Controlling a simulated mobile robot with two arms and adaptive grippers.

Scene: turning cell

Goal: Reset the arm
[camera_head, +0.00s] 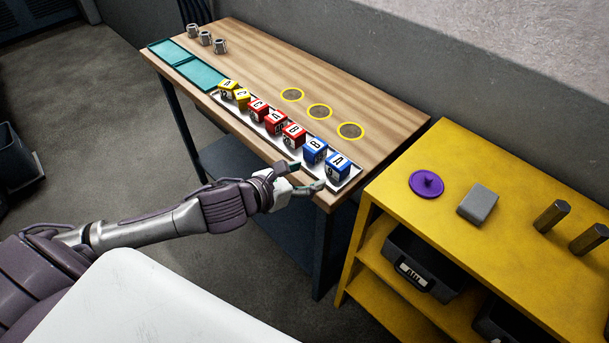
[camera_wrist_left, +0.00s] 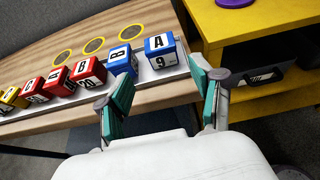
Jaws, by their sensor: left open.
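My left gripper (camera_head: 307,178) is open and empty at the front right corner of the wooden table, just in front of the blue blocks. In the left wrist view its teal-padded fingers (camera_wrist_left: 165,97) stand wide apart with nothing between them. My left arm reaches in from the left in the head view. The nearest blocks are a blue block marked A (camera_head: 338,167) and a blue block marked B (camera_head: 315,151). They also show in the left wrist view, beyond the fingers. My right gripper does not show.
A white tray (camera_head: 352,181) holds a row of yellow, red and blue lettered blocks. Yellow circles (camera_head: 319,111) mark the table. Teal trays (camera_head: 200,74) and metal cups (camera_head: 206,38) are at the far left. A yellow shelf (camera_head: 400,205) at right bears a purple disc (camera_head: 427,185) and grey block (camera_head: 478,205).

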